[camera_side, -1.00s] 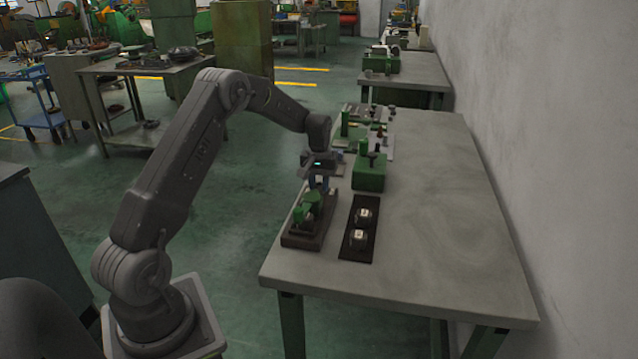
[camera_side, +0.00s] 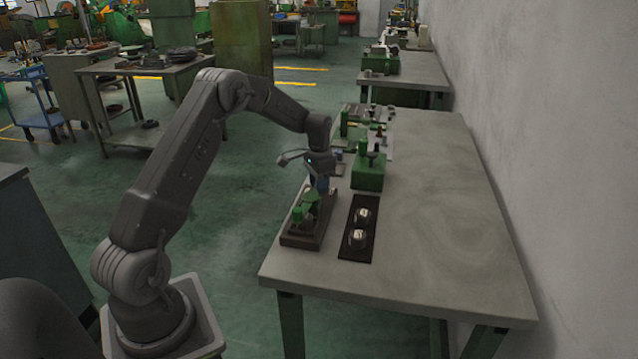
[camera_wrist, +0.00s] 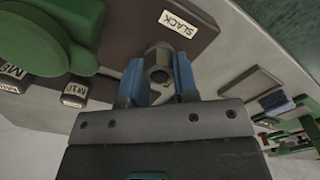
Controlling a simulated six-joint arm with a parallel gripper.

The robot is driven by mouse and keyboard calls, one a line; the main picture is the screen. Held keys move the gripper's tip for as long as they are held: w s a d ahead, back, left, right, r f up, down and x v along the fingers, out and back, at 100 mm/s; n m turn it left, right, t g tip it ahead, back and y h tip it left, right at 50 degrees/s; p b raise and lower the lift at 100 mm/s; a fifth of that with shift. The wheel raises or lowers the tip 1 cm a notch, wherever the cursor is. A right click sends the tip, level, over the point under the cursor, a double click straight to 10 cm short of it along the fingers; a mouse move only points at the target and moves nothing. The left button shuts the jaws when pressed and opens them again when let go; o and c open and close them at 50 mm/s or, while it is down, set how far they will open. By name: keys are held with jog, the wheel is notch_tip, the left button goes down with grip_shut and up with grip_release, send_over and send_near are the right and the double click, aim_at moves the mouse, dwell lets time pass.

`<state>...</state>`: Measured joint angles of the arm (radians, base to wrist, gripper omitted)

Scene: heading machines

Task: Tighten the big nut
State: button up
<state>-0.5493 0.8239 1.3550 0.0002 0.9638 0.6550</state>
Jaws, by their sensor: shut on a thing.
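My gripper (camera_side: 320,184) points down over a small fixture with a dark base (camera_side: 290,241) and green parts (camera_side: 300,213) on the near left of the bench. In the wrist view its two blue fingers (camera_wrist: 160,80) are shut on the big nut (camera_wrist: 158,58), a grey metal piece with a dark hole, one finger on each side. A white label reading SLACK (camera_wrist: 178,23) is on the dark base beside the nut. A large rounded green part (camera_wrist: 40,35) is left of the fingers. The side view hides the nut.
A green block with a post (camera_side: 368,175) stands behind. The bench's right side (camera_side: 440,220) is clear.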

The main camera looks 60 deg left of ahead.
jog(key=shift+r+m, duration=0.1)
jog(key=shift+m, duration=0.7)
jog(key=o, duration=0.9)
notch_tip(320, 180, up, 14)
jog(key=shift+f, duration=0.1)
